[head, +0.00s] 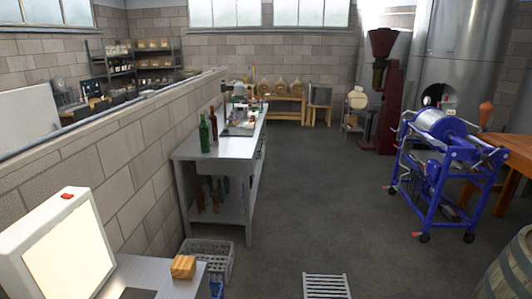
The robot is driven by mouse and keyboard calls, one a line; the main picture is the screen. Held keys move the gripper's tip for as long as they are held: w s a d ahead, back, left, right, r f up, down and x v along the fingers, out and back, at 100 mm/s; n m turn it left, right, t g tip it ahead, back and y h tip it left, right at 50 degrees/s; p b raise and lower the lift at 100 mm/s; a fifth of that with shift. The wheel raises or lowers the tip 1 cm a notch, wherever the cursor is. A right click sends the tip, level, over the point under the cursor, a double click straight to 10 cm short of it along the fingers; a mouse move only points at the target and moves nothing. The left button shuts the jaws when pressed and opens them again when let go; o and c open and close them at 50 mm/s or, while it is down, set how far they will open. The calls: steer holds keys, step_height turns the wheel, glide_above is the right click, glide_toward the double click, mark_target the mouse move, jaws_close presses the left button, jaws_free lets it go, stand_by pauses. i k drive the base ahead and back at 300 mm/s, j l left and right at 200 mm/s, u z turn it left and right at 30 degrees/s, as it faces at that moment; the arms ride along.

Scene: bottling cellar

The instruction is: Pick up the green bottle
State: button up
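A green bottle (204,133) stands upright on the near end of a long metal workbench (190,151) against the block wall, left of the middle in the head view. A dark red-brown bottle (213,127) stands close beside and behind it. More bottles (208,196) stand on the bench's lower shelf, some dark or reddish and one that looks green. My gripper is not in view.
A low block wall (110,175) runs along the left. In front are a desk with a monitor (65,245) and wooden block (183,267), a grey crate (213,255) and a floor grate (326,287). A blue wheeled machine (440,165) stands right. The middle floor is clear.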

mark_target(204, 140)
steer(key=i, duration=2.05)
steer(key=i+j, duration=0.2)
steer(key=i, duration=0.4)
steer(key=i+j+u, duration=0.1)
steer(key=i, duration=0.55)
steer(key=i+j, duration=0.25)
steer(key=i, duration=0.35)
steer(key=i+j, duration=0.45)
steer(key=j, duration=0.3)
steer(key=u, duration=0.05)
